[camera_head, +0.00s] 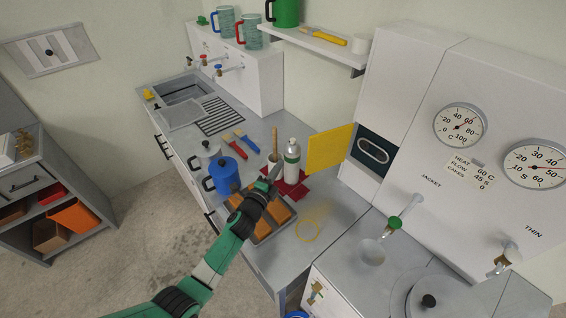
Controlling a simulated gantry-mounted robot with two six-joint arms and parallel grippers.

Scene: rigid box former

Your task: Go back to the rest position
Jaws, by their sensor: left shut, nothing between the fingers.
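My left gripper (272,174) is at the end of the green and black arm that comes in from the lower left. It is shut and empty. It is over the far part of a tray (263,238) that holds orange-brown blocks (279,211), just left of a white bottle with a green band (292,160). Whether it touches anything below cannot be told. My right gripper does not show.
A yellow panel (330,149) stands out from the cabinet (401,85) on the right. A red cloth (291,190) lies under the bottle. Open floor (130,210) is at left.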

